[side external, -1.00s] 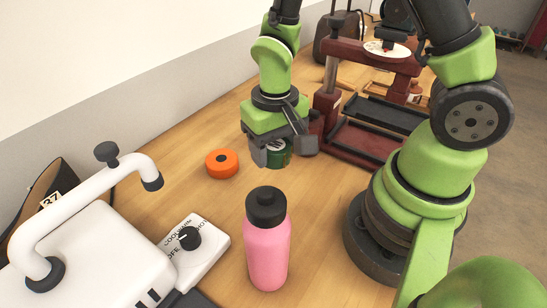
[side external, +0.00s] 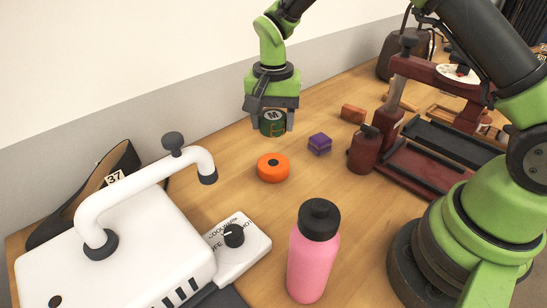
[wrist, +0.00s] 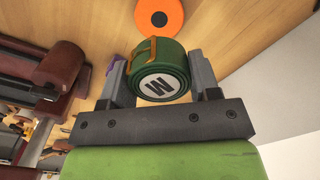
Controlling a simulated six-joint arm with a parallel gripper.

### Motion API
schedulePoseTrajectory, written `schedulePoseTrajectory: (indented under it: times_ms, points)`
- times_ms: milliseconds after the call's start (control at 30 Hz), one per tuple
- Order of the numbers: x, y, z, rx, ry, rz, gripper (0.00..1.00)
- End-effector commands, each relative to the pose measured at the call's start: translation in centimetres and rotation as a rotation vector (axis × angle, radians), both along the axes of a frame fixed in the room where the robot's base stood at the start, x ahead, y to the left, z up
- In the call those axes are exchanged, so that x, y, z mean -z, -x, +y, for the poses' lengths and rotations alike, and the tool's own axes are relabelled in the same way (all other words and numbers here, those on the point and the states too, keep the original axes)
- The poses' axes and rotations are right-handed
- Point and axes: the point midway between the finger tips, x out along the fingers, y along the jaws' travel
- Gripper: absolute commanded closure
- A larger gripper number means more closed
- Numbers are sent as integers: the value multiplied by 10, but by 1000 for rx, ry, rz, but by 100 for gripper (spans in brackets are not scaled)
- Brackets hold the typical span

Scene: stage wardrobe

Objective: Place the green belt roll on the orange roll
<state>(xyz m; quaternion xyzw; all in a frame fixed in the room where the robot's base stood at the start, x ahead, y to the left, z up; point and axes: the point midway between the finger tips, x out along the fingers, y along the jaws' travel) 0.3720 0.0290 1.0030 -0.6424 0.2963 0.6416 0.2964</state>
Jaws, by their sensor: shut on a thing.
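My gripper (side external: 272,118) is shut on the green belt roll (side external: 272,127), a dark green cylinder with a white label marked M on its end. It holds the roll above the table, just above and behind the orange roll (side external: 273,168) in the side view. The orange roll lies flat on the table with a dark centre. In the wrist view the green roll (wrist: 160,72) sits between both fingers, with a tan buckle strap on it. The orange roll (wrist: 159,17) shows beyond it at the top edge, apart from it.
A purple block (side external: 319,144) lies right of the orange roll. A pink bottle (side external: 314,252) stands in front. A white machine (side external: 120,250) with a curved arm is at left. A dark red press (side external: 430,150) is at right.

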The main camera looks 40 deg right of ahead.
Motion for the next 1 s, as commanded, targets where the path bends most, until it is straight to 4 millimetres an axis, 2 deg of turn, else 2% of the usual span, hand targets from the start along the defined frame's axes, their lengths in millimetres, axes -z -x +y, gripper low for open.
schedulePoseTrajectory:
  times_ms: [33,133,500,600,967,1000]
  points:
    - [12,1,0,2,0,8,69]
    - [31,1,0,1,0,8,69]
    - [78,1,0,0,0,3,69]
    - [85,1,0,1,-1,2,69]
    - [88,1,0,0,-1,0,69]
    - [87,0,0,0,-1,0,34]
